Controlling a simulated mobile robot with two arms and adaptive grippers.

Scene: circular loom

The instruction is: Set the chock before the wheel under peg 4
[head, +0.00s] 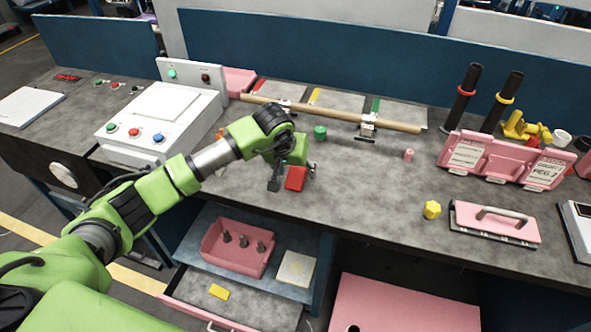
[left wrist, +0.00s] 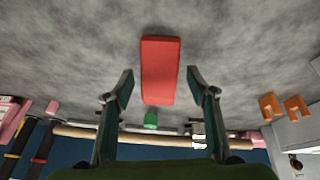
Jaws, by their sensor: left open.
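A red block (head: 296,178) lies on the grey bench top, below my left gripper (head: 292,176). In the left wrist view the red block (left wrist: 160,70) lies just past and between the fingertips of my open left gripper (left wrist: 160,88), with no visible contact. A green cylinder (head: 320,132) stands behind the red block, near a wooden bar (head: 345,117) resting on small metal supports. Two orange pieces show in the left wrist view (left wrist: 270,107); they are mostly hidden behind my arm in the head view. I cannot tell which piece is the chock or identify the wheel under peg 4.
A control box (head: 160,117) stands left of my arm. A pink labelled rack (head: 502,160), dark posts, a yellow piece (head: 432,210) and a handled pink tool (head: 495,222) occupy the right. A pink bin (head: 212,246) sits below. The bench middle right of the red block is mostly clear.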

